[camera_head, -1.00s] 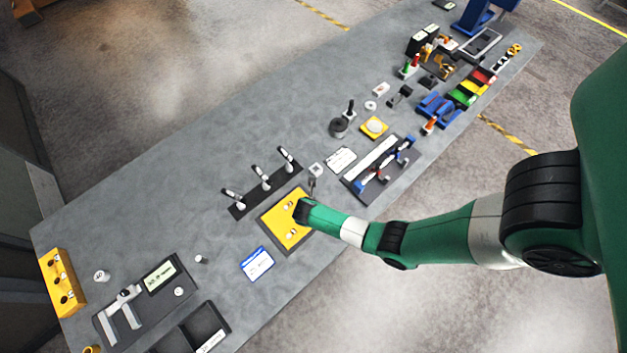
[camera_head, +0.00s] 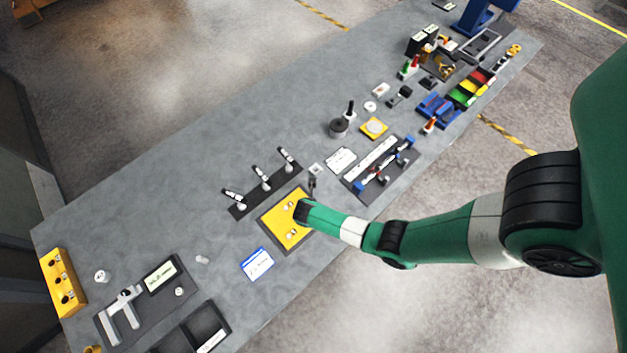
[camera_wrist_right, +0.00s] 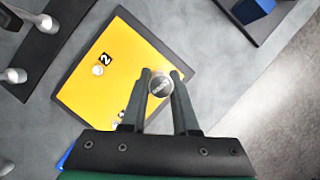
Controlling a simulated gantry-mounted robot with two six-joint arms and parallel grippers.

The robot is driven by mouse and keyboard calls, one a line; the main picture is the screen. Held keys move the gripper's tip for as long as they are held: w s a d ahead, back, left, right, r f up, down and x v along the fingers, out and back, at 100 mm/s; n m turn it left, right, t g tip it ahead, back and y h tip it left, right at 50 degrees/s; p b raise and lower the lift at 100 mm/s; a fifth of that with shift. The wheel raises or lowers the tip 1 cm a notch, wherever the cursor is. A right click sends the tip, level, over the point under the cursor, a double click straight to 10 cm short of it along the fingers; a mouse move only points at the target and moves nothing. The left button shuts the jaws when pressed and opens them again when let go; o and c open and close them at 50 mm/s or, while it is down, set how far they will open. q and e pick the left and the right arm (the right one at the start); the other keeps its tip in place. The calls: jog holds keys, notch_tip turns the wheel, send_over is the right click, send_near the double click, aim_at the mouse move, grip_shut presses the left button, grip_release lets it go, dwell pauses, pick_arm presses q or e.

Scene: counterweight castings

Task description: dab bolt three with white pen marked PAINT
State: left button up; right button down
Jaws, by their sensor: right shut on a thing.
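A yellow plate (camera_head: 272,219) on a dark base lies mid-table. In the right wrist view the yellow plate (camera_wrist_right: 125,50) shows a small bolt (camera_wrist_right: 98,70) beside a black "2" label (camera_wrist_right: 106,58). Part of another fitting (camera_wrist_right: 121,115) shows near my left finger. My right gripper (camera_wrist_right: 160,88) is over the plate's edge, shut on a round silver-topped thing (camera_wrist_right: 160,84) seen end-on; its marking is too small to read. Three white-and-black pens (camera_head: 233,195), (camera_head: 261,174), (camera_head: 287,157) lean in a dark rack behind the plate; their labels are unreadable. My left gripper is not in view.
A blue-edged card (camera_head: 257,263) lies in front of the plate. A small white square piece (camera_head: 316,169) is close behind my right gripper. A dark tray with a blue fixture (camera_head: 361,187) stands to the right.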

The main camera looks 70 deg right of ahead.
jog(key=shift+f+b, duration=0.35)
jog(key=shift+f, duration=0.05)
dwell(0.8)
jog(key=shift+f, duration=0.15)
dwell(1.1)
notch_tip(320, 180, up, 5)
jog(key=p, duration=0.4)
jog(key=shift+f+p, duration=0.15)
jog(key=shift+p, duration=0.2)
jog(key=shift+r, duration=0.75)
jog(key=shift+s, duration=0.1)
